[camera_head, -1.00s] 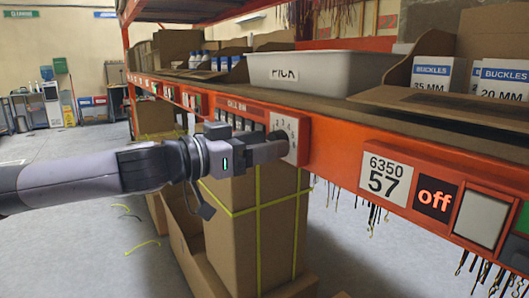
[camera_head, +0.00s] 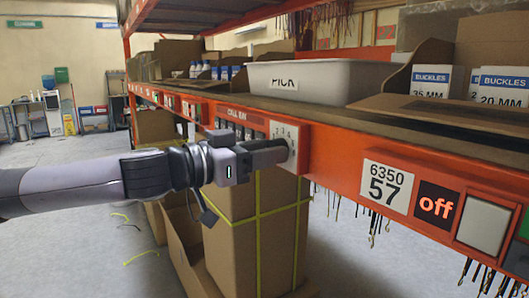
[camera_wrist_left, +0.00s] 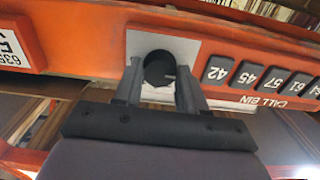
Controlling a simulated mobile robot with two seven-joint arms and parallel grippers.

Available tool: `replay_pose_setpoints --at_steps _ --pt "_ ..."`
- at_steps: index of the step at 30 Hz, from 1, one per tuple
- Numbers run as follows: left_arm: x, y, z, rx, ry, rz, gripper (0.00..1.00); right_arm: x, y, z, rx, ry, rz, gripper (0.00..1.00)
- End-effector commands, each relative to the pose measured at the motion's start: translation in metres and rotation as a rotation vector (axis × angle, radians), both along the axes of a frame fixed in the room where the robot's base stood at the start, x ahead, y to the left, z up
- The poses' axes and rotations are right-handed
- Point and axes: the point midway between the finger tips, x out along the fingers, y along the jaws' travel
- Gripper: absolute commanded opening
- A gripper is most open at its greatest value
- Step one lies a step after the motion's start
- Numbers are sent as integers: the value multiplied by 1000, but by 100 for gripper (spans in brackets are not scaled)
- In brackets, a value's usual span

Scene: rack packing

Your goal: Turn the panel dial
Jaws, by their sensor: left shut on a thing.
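The panel dial is a round black knob on a white numbered plate (camera_head: 291,134), set in the orange shelf beam. In the head view my left gripper (camera_head: 283,152) reaches in from the left and covers most of the knob. In the left wrist view the dial (camera_wrist_left: 159,69) sits between the two fingers of my left gripper (camera_wrist_left: 160,85), which is shut on it. A small light pointer mark shows on the knob's face. My right gripper is not in view.
The orange beam (camera_head: 341,175) also carries a 6350 57 label (camera_head: 387,188), a red "off" display (camera_head: 436,205) and a pale square button (camera_head: 483,226). A white PICK bin (camera_head: 325,80) stands on the shelf above. A strapped cardboard box (camera_head: 257,230) stands below my gripper.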

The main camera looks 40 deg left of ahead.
Motion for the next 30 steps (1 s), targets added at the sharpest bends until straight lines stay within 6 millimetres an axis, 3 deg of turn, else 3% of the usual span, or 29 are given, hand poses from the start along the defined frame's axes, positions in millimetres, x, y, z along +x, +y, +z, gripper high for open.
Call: replay_pose_setpoints --at_steps 11,30 --pt "0 0 0 220 -93 0 10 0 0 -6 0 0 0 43" --pt "0 0 -1 782 -324 0 10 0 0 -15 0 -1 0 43"
